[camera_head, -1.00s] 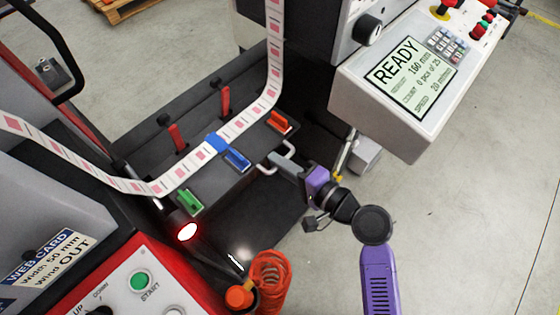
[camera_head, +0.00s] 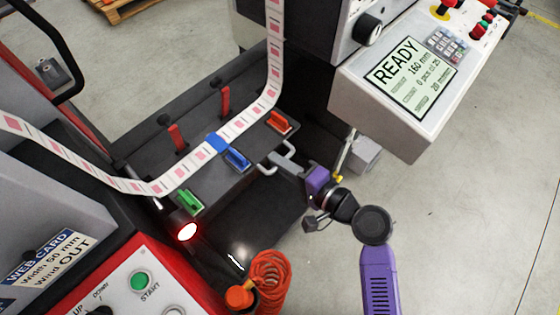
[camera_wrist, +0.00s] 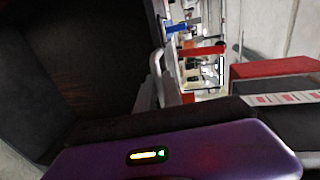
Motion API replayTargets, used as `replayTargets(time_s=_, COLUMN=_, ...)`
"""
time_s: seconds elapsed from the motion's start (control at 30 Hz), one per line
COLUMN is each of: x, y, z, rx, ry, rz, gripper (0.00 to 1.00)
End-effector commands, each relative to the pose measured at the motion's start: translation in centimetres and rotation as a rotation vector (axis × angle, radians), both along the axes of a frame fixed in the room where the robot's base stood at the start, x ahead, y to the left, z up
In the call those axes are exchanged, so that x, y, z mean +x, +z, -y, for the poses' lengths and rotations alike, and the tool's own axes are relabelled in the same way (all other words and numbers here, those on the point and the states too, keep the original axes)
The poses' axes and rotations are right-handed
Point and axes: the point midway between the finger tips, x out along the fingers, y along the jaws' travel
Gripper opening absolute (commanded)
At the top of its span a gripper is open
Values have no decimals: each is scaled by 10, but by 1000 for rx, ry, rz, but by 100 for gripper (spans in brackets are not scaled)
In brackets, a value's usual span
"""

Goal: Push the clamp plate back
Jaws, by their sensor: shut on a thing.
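The clamp plate (camera_head: 212,187) appears to be the dark flat plate under the label web, with green (camera_head: 189,202), blue (camera_head: 237,160) and orange (camera_head: 280,122) clamps along it. A pale grey bar handle (camera_head: 292,150) stands out from its front edge. My gripper (camera_head: 284,163) reaches in from the right and is shut on the handle. In the wrist view the handle (camera_wrist: 157,67) runs to my grey finger (camera_wrist: 172,92), and the purple gripper body fills the bottom. The exact contact is small and partly hidden.
The label web (camera_head: 208,152) crosses above the plate, beside two red levers (camera_head: 178,137). The READY panel (camera_head: 400,85) overhangs at the upper right. A coiled orange hose (camera_head: 268,272) and the red control box (camera_head: 120,280) are in front. Open floor lies at the right.

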Motion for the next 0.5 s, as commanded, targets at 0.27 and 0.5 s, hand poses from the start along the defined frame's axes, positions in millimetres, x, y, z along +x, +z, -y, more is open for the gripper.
replayTargets(time_s=0.27, x=0, y=-1, z=1, rx=-1, ry=-1, rz=0, gripper=0)
replayTargets(time_s=0.5, x=4, y=-1, z=-4, rx=-2, ry=-1, rz=0, gripper=0)
